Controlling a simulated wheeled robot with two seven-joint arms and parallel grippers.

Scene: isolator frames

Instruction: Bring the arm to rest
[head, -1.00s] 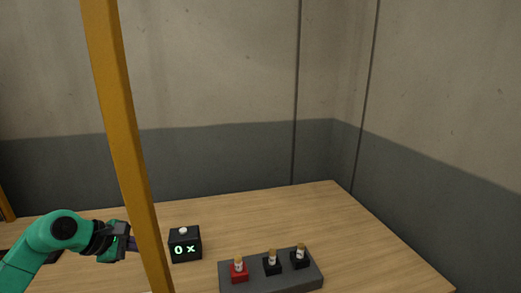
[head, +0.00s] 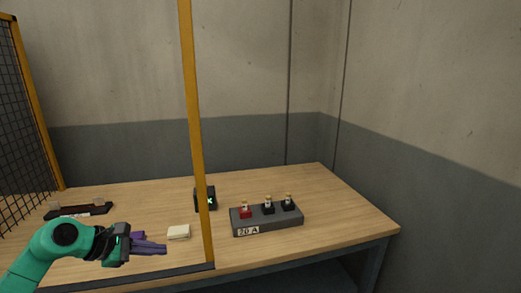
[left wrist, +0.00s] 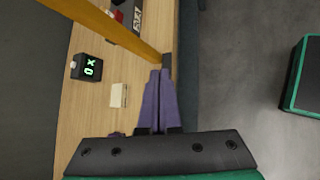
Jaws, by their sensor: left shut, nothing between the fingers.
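My left arm comes in from the left in the head view. Its gripper (head: 150,246) has purple fingers lying together, shut and empty, near the table's front edge and left of the yellow post. In the left wrist view the shut fingers (left wrist: 158,100) point up the picture, close to the table's edge, with nothing between them. My right gripper is in neither view.
A yellow post (head: 196,120) rises at the wooden table's (head: 345,215) front. A black display box (head: 203,202) stands partly behind it. A grey block (head: 268,222) labelled 20 A holds three small holders. A cream block (head: 178,232) and dark bar (head: 79,210) lie left.

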